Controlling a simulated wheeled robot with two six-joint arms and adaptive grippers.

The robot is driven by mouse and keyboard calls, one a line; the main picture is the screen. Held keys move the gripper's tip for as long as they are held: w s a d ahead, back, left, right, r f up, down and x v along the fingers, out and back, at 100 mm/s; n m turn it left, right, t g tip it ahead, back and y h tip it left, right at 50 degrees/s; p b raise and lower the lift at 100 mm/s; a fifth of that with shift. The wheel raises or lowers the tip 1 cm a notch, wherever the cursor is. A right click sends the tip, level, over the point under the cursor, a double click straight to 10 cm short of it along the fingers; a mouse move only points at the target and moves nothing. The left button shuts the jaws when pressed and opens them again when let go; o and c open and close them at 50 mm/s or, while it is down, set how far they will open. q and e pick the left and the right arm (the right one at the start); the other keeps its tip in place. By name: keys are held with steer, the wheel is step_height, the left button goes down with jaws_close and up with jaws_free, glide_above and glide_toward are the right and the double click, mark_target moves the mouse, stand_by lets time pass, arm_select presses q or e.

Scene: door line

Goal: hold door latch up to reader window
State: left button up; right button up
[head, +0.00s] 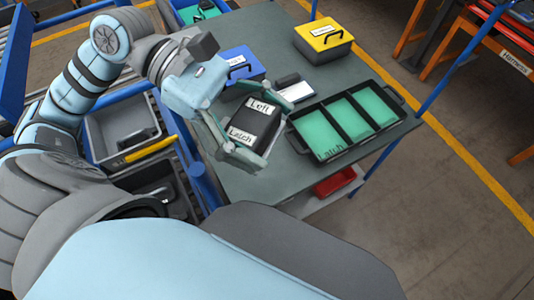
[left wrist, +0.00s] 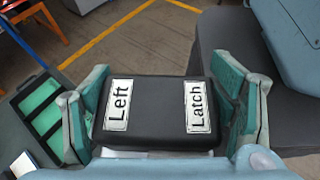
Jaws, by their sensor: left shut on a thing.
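The door latch (head: 256,121) is a black box with white labels reading "Left" and "Latch". My left gripper (head: 246,146) is shut on it and holds it above the grey table, near the front edge. In the left wrist view the latch (left wrist: 158,112) sits between the two green fingers, with both labels facing the camera. A small dark and white device (head: 294,90) stands on the table just beyond the latch. It may be the reader, but its window cannot be made out. My right gripper is not in view.
A black tray (head: 397,96) with green compartments, one marked "Latch", lies right of the gripper. A blue case (head: 236,62) and a yellow case (head: 323,40) stand farther back. A grey bin (head: 101,122) is at left. Bare table (head: 285,35) shows between the cases.

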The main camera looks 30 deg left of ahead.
arm_select(q)
steer(key=shift+s+f, duration=0.45)
steer(key=shift+f, duration=0.2)
step_height(320, 180, down, 4)
steer(key=shift+w+r+b, duration=0.15)
steer(key=shift+r+b, duration=0.1)
steer(key=shift+b, duration=0.25)
step_height(320, 180, down, 8)
steer(key=f+b, duration=0.1)
steer(key=b, duration=0.9)
steer(key=w+a+r+b, duration=0.1)
steer(key=w+a+b, duration=0.3)
steer(key=a, duration=0.6)
steer(key=w, duration=0.2)
steer(key=shift+w, duration=0.4)
steer(key=s+d+p, duration=0.5)
steer(key=s+d, duration=0.1)
steer(key=d, duration=0.4)
steer(key=shift+s, duration=0.4)
